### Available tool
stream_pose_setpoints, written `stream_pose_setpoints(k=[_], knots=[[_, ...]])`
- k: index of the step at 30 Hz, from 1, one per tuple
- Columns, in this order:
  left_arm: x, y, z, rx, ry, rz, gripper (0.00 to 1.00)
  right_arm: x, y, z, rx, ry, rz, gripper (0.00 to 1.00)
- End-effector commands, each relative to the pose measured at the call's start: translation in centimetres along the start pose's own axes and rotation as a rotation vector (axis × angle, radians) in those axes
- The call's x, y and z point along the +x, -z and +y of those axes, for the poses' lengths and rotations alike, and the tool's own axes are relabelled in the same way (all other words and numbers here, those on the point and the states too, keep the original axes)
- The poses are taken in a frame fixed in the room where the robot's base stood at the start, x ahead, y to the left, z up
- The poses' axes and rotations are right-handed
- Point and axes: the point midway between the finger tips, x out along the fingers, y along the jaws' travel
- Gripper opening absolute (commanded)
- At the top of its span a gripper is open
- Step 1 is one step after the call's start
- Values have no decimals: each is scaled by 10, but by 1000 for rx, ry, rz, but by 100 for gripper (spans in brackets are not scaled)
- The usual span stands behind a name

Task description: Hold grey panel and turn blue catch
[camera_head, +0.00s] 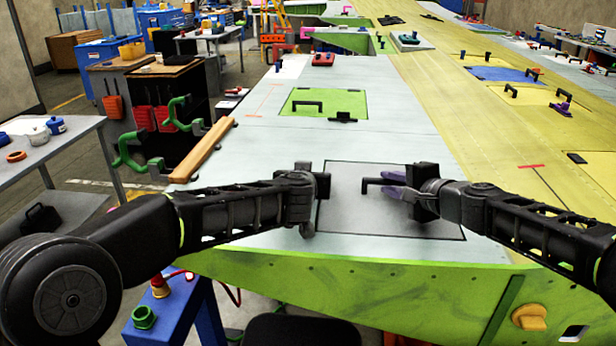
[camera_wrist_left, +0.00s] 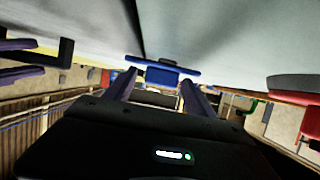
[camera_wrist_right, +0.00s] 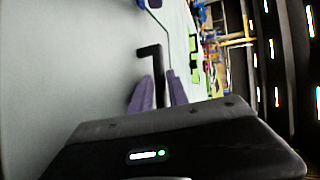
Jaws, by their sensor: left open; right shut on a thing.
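The grey panel (camera_head: 400,216) lies flush in the pale wing skin, outlined by a dark seam. Its black bar handle (camera_head: 372,184) stands near the panel's middle. My right gripper (camera_head: 396,184) comes in from the right and is shut on that handle, which also shows in the right wrist view (camera_wrist_right: 150,52). My left gripper (camera_head: 322,186) is at the panel's left edge, its fingers hidden in the head view. In the left wrist view the blue catch (camera_wrist_left: 165,74) is at the tips of the open left fingers. I cannot tell whether they touch it.
A green panel (camera_head: 322,103) with a black handle lies farther along the wing. A wooden bar (camera_head: 203,150) and green clamps (camera_head: 130,152) line the left edge. A red thing (camera_wrist_left: 300,95) shows at the right of the left wrist view. The green front face (camera_head: 370,290) drops away below.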

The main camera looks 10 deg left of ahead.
Motion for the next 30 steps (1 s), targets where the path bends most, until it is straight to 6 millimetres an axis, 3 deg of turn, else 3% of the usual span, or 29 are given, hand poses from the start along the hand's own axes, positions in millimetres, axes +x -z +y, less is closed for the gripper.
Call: stream_pose_setpoints(k=[10, 30], knots=[[4, 0, 0, 0, 0, 0, 62, 0, 1, 2, -3, -3, 2, 0], [3, 0, 0, 0, 0, 0, 7, 0, 1, 2, -3, -3, 1, 0]])
